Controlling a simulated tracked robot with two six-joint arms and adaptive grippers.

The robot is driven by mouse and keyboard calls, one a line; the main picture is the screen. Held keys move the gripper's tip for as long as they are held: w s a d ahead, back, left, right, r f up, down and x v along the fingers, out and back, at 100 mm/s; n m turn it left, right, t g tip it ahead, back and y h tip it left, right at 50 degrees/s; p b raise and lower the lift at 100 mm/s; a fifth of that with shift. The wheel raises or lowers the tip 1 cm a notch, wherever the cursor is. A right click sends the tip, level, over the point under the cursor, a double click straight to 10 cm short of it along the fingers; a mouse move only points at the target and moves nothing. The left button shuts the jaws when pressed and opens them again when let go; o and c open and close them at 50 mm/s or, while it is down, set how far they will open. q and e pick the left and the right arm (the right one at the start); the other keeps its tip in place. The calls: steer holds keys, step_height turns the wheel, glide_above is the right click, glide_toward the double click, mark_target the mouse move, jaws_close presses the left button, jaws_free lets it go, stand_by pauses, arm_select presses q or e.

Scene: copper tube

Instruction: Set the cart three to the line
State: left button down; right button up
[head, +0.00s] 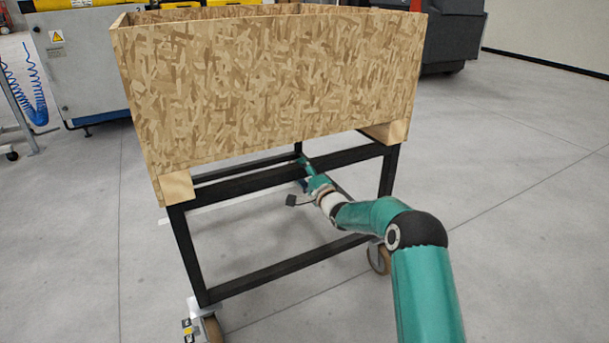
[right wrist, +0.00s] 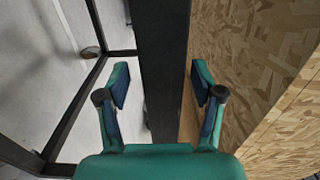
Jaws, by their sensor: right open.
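The cart is a chipboard box (head: 270,90) on a black metal frame (head: 250,276) with castor wheels, and it stands in front of me. My right gripper (head: 308,175) reaches under the box among the frame bars, small and partly hidden in the head view. In the right wrist view, the right gripper (right wrist: 161,88) is open, with a black bar (right wrist: 161,50) running between its fingers; I cannot tell whether they touch it. The chipboard (right wrist: 245,60) is close on the right there. A pale strip (head: 235,204) on the floor shows behind the frame. My left gripper is not in view.
A white and blue machine (head: 85,70) with a coiled blue hose (head: 35,85) stands at the back left. A dark machine (head: 455,30) stands behind the cart at the right. Castors (head: 212,328) sit at the cart's near corners. The grey floor to the right is clear.

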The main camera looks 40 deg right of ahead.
steer(key=shift+s+a, duration=0.1)
steer(key=shift+s, duration=0.05)
steer(key=s+a, duration=0.1)
steer(key=s, duration=1)
steer(key=shift+s+a, duration=0.3)
steer(key=shift+a, duration=0.1)
